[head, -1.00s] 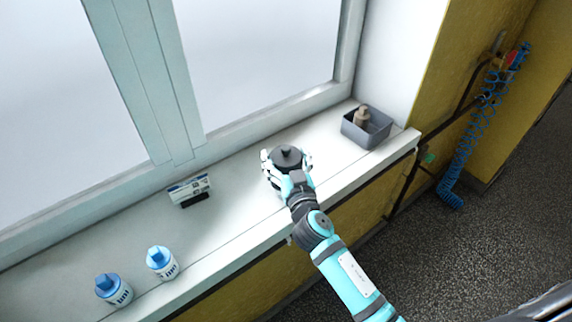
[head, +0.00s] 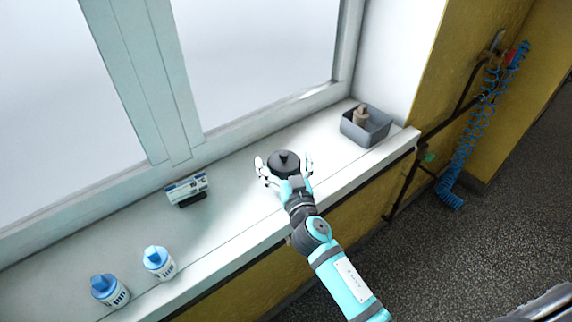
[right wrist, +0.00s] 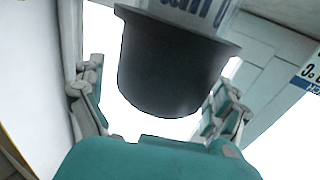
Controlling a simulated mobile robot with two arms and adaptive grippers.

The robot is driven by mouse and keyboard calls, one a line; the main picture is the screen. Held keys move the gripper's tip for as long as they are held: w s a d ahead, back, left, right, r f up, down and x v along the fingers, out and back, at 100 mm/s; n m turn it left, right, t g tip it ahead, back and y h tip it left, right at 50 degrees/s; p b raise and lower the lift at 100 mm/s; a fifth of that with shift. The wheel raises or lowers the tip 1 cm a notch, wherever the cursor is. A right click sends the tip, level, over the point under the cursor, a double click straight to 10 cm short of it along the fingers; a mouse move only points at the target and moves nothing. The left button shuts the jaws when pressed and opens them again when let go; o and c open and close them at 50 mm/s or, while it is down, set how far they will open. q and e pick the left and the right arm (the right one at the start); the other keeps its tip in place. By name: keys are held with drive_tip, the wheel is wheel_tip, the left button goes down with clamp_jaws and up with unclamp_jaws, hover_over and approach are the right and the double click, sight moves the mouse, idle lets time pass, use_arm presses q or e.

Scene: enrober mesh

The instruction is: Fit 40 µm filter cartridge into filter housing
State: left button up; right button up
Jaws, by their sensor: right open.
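A dark grey round part with a small knob on top (head: 284,163) stands on the white sill. In the right wrist view its dark wall (right wrist: 170,75) meets a white body with blue print (right wrist: 190,12), which shows only in part. My right gripper (head: 285,170) is open, with one finger on each side of the dark part. In the right wrist view the fingers (right wrist: 160,108) are apart from it. Two white cartridges with blue caps stand at lower left, one nearer (head: 111,291) and one farther (head: 158,262). I cannot tell which part is the housing. My left gripper is out of view.
A grey open box (head: 366,137) holding a brown-beige piece (head: 361,116) stands at the sill's right end. A small printed sign (head: 187,187) with a black base stands left of my gripper. The window is behind. A blue coiled hose (head: 465,145) hangs at right.

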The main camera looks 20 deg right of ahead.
drive_tip(key=shift+r+p, duration=0.1)
drive_tip(key=shift+p, duration=0.2)
drive_tip(key=s+b, duration=0.6)
drive_tip(key=s, duration=1.1)
drive_tip(key=shift+s+a, duration=0.15)
drive_tip(key=shift+s, duration=0.1)
